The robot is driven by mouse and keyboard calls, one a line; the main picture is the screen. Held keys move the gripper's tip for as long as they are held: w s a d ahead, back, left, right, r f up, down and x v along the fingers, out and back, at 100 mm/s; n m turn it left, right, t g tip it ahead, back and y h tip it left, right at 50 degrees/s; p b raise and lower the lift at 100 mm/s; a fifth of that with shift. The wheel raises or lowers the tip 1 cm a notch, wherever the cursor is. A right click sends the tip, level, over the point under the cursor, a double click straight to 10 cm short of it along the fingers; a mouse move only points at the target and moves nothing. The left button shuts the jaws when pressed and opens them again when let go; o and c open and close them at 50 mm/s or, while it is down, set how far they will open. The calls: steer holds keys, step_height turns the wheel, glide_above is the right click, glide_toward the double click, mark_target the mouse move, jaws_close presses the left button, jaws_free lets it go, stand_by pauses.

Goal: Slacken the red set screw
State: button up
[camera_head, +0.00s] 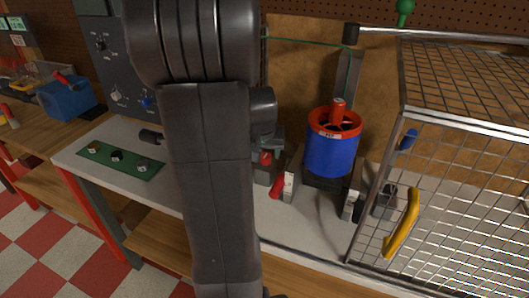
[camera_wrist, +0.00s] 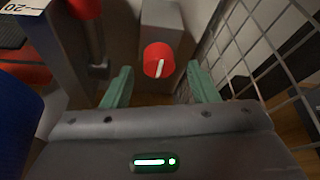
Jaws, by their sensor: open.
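In the wrist view a round red screw head (camera_wrist: 159,61) with a pale slot stands in front of a grey block (camera_wrist: 160,25). The slot is tilted slightly from upright. My gripper (camera_wrist: 161,75) is open, with one green finger on each side of the red screw head. I see gaps between the fingers and the head, and I cannot tell the depth between them. In the head view my arm hides much of this area. A small red part (camera_head: 265,157) shows below the wrist end, on a grey block left of the rotor.
A blue ducted rotor (camera_head: 331,152) with a red top stands on the bench. A wire mesh cage (camera_head: 460,150) with a yellow handle (camera_head: 402,224) is to its right. Mesh (camera_wrist: 250,50) also runs close by my right finger. A second red knob (camera_wrist: 85,8) is at upper left.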

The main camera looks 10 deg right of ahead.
steer(key=shift+w+d+f, duration=0.15)
steer(key=shift+f, duration=0.5)
steer(key=shift+c, duration=0.2)
steer(key=c, duration=0.9)
